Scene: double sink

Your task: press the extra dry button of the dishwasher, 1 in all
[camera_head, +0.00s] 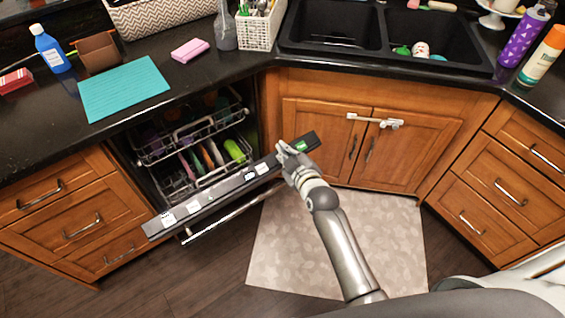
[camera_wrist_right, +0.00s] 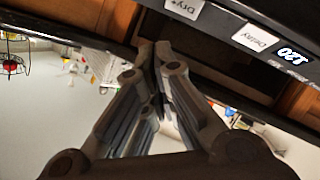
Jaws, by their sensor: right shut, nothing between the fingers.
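The dishwasher's door (camera_head: 222,198) is tilted open, with its dark control strip along the top edge. In the right wrist view a white "Dry+" label (camera_wrist_right: 184,8) sits on the strip near the top edge, beside a "Delay" label (camera_wrist_right: 255,38) and a lit "120" display (camera_wrist_right: 293,54). My right gripper (camera_head: 284,150) is shut and empty at the strip's right part. In the right wrist view its fingertips (camera_wrist_right: 154,50) are just below the Dry+ label; I cannot tell if they touch the strip. In the head view the gripper seems to hide that label.
Dish racks (camera_head: 190,150) with dishes stand inside the dishwasher. The counter (camera_head: 205,75) is above it, with a double sink (camera_head: 335,25) at the back. A door handle bar (camera_head: 235,213) runs below the strip. A pale mat (camera_head: 385,240) covers the floor.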

